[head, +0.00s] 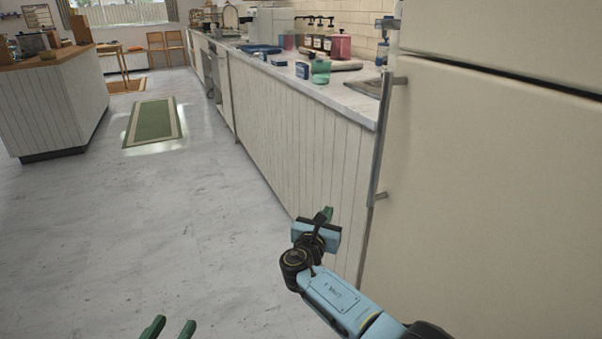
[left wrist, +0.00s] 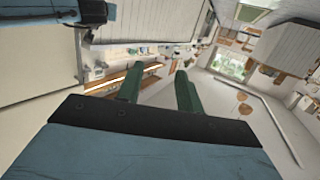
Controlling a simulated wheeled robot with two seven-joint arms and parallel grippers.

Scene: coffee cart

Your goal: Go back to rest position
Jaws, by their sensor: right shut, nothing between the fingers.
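My left gripper (head: 170,327) shows at the bottom edge of the head view as two green fingers with a gap between them. It is open and empty over the floor. The left wrist view also shows its green fingers (left wrist: 158,76) apart, with nothing between them. My right gripper (head: 327,214) is in front of the white panelled counter front, left of the large cream fridge. Its fingers are shut with nothing between them. The blue right arm comes in from the bottom right.
The fridge (head: 490,190) with its long metal handle (head: 380,140) stands close on the right. The counter (head: 348,98) holds several bottles and small boxes. A wooden-topped island (head: 55,105) stands at the left. A green rug (head: 153,120) lies on open grey floor (head: 130,230).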

